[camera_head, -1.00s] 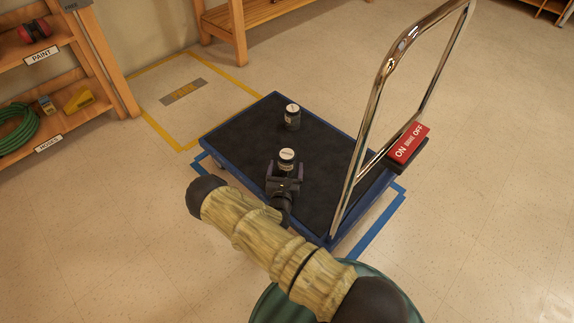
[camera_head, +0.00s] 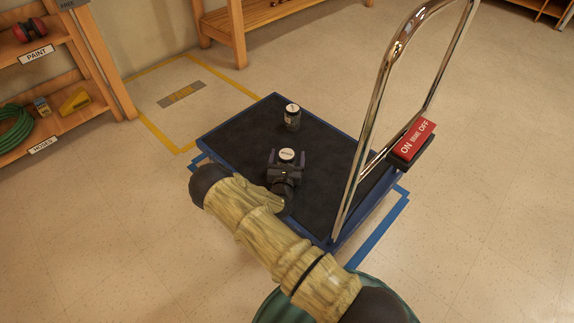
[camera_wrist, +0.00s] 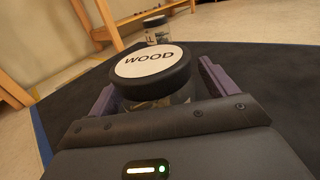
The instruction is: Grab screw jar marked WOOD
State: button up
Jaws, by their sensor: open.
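The jar marked WOOD (camera_wrist: 150,70) has a black lid with a white label and a clear body, and stands upright on the black deck of the blue platform cart (camera_head: 230,137). In the head view its lid (camera_head: 287,155) shows just beyond my gripper (camera_head: 286,160). My gripper is open, with its purple-grey fingers on either side of the jar in the wrist view (camera_wrist: 158,88). I cannot tell whether the fingers touch it. The lower part of the jar is hidden by my gripper.
A second black-lidded jar (camera_head: 292,117) stands farther back on the cart; its label is unreadable. Wooden shelves (camera_head: 85,75) stand at the left. The deck around the jars is clear.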

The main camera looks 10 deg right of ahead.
dwell(0.3)
jog(key=c, duration=1.3)
jog(key=shift+r, duration=0.1)
notch_tip(320, 180, up, 10)
jog(key=p, duration=0.7)
